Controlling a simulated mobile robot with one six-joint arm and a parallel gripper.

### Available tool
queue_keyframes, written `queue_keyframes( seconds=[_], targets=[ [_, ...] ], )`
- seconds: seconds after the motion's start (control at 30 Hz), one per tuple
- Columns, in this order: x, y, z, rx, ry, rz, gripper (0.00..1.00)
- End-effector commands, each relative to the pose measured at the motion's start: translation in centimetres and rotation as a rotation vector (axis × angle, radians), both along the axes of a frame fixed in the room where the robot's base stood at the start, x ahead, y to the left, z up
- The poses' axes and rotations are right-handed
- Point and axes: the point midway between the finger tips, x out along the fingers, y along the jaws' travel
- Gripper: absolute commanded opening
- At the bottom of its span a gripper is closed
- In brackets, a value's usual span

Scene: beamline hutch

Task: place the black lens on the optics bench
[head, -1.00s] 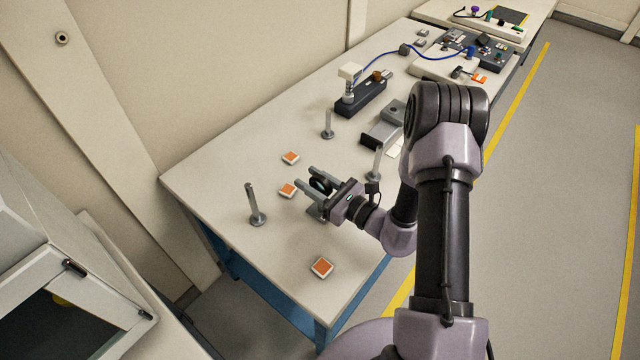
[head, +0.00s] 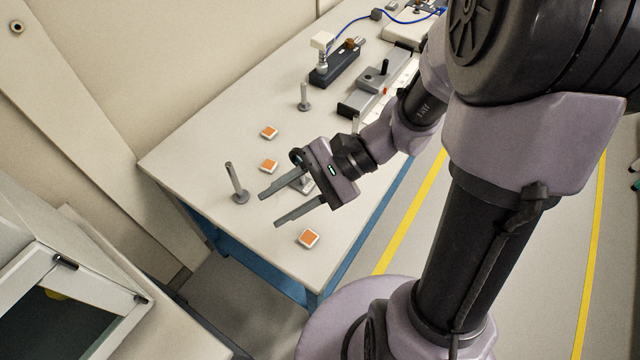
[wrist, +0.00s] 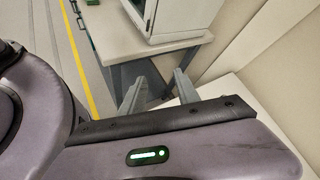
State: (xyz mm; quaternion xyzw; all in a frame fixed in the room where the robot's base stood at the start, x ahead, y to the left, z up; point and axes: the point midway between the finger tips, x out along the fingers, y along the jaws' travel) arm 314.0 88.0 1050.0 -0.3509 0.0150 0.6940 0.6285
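The black lens (head: 296,157) is a dark ring, upright at the far side of my gripper in the head view, and partly hidden by it. A grey block (head: 303,185) shows on the bench below it, between my fingers in the picture. I cannot tell whether the lens sits on that block. The optics bench (head: 200,150) has a pale top and blue legs. My gripper (head: 271,209) is open, with its two grey fingers apart and nothing between them. It appears above the bench's near end. The spread fingers also show in the wrist view (wrist: 157,90), where no lens is visible.
Metal posts stand on the bench, one at the left (head: 237,188) and one farther back (head: 304,100). Orange-and-white squares lie near, one by the front corner (head: 308,238). A black device (head: 335,68) and grey rail (head: 370,95) are farther back. A white cabinet (head: 60,290) stands at left.

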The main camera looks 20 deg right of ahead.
Motion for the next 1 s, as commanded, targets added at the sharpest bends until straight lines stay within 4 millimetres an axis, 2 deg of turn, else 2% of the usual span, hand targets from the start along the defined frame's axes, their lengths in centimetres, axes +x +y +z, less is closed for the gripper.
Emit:
queue_keyframes(
  seconds=[0.03,0.13,0.2,0.3,0.37,0.4,0.47,0.57,0.67,0.8,0.87,1.0],
  targets=[
    [-2.1,0.5,1.2,-0.156,-0.094,0.116,0.38],
    [-5.0,-0.8,2.9,-0.498,-0.312,0.290,0.38],
    [-5.7,-2.2,4.5,-0.693,-0.478,0.346,0.38],
    [-5.8,-3.7,7.0,-0.884,-0.679,0.366,0.38],
    [-5.7,-4.2,8.2,-0.949,-0.761,0.361,0.38],
    [-5.6,-4.5,8.7,-0.976,-0.795,0.359,0.42],
    [-5.5,-4.7,8.8,-0.986,-0.795,0.355,0.42],
    [-5.1,-5.1,6.8,-0.899,-0.624,0.350,0.42],
    [-4.4,-5.3,3.7,-0.674,-0.343,0.286,0.42],
    [-2.0,-6.0,0.2,-0.272,-0.044,0.074,0.42],
    [-0.5,-7.0,-1.2,-0.091,0.043,-0.055,0.42],
    [2.9,-11.3,-5.3,0.309,0.166,-0.427,0.42]
  ],
)
